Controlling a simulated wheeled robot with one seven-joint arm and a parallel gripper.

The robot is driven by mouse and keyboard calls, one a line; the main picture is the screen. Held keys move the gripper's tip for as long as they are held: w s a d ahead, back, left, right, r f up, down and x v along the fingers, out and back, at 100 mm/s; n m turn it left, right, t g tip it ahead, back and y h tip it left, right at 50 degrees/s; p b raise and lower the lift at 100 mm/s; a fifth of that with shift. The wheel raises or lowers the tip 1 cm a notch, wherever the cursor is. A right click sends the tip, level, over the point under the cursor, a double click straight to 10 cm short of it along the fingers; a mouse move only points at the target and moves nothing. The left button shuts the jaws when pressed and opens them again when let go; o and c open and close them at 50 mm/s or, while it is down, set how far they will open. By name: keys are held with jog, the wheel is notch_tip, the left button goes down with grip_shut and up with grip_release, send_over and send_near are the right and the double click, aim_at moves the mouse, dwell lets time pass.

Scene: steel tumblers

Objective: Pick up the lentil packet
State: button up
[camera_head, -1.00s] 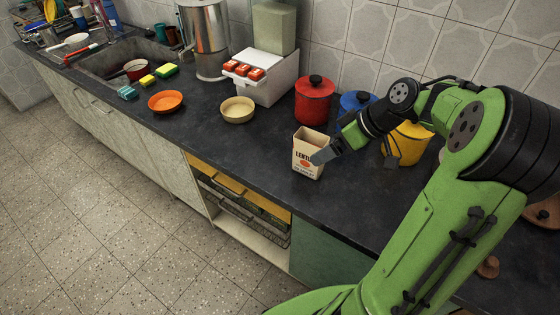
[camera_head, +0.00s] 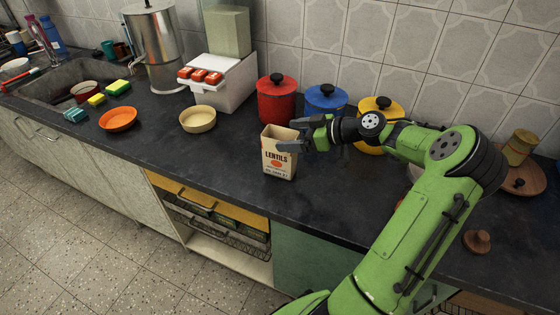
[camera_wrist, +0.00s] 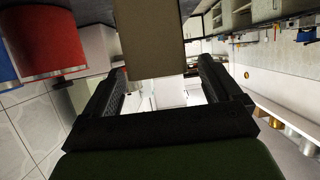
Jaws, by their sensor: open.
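The lentil packet (camera_head: 278,162) is a tan, open-topped box with dark "LENTILS" lettering and an orange-red spot. It stands upright on the dark counter near its front edge. My gripper (camera_head: 290,135) is at the packet's upper right, level with its top, with the jaws open. One finger crosses in front of the packet's upper right part and the other is on its far side. In the wrist view the packet (camera_wrist: 151,40) shows as a plain brown face in the gap between the two fingertips (camera_wrist: 163,72). I cannot tell whether either finger touches it.
Red (camera_head: 277,102), blue (camera_head: 326,103) and yellow (camera_head: 380,115) lidded canisters stand behind the packet and my gripper. A cream bowl (camera_head: 198,119) and an orange bowl (camera_head: 118,119) are to the left.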

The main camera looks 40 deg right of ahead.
aim_at(280, 136)
jog(key=b+x, duration=0.1)
jog(key=x, duration=0.3)
jog(key=shift+w+f, duration=0.1)
jog(key=shift+f, duration=0.1)
jog(key=shift+r, duration=0.15)
grip_shut()
notch_tip(280, 136, up, 10)
jog(key=p, duration=0.3)
jog(key=shift+p, duration=0.3)
